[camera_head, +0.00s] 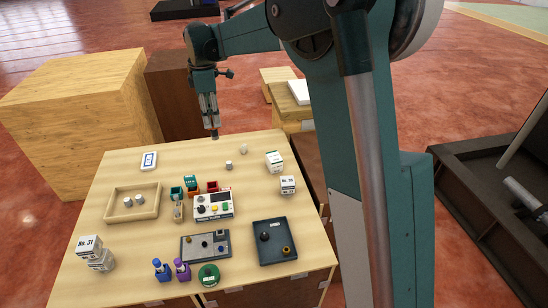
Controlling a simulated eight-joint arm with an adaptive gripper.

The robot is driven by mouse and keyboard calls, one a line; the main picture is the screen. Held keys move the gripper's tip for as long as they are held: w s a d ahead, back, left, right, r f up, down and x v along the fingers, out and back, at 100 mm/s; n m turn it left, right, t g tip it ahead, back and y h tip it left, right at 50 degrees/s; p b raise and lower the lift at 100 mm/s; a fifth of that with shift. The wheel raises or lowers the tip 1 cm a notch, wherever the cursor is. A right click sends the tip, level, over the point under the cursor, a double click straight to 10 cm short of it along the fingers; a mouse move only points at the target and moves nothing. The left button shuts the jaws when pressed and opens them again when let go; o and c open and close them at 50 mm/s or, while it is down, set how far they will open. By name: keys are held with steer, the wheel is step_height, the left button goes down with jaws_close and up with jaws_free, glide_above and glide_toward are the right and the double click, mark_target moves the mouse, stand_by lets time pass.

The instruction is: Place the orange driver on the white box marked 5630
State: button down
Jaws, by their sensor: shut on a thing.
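My gripper (212,126) points down over the far edge of the table. It is shut on a small dark thing (214,135) at its fingertips, too small to identify. I cannot make out an orange driver anywhere. No box mark reads clearly as 5630. White boxes with print stand at the right: a taller one (274,161) with a greenish side and a smaller one (288,185) marked "No." with unclear digits. At the left front, a white box (89,245) marked "No. 31" sits on another white box (101,264).
The table (130,240) holds a wooden tray (117,213) with small cylinders, a white button panel (213,205), small teal and red bins, a grey plate (206,245), a dark tray (275,243), and blue and purple bottles (161,270). The back left tabletop is mostly clear.

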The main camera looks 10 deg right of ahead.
steer(key=w+d, duration=0.2)
steer(key=d, duration=2.1)
steer(key=shift+s+d+f, duration=0.1)
steer(key=shift+d+f, duration=0.1)
steer(key=shift+f, duration=1.05)
steer(key=shift+d+f, duration=0.15)
steer(key=shift+f, duration=1.1)
steer(key=shift+f, duration=0.15)
steer(key=shift+f, duration=3)
steer(key=shift+f+p, duration=0.3)
steer(key=shift+f, duration=1.55)
steer(key=shift+f, duration=0.2)
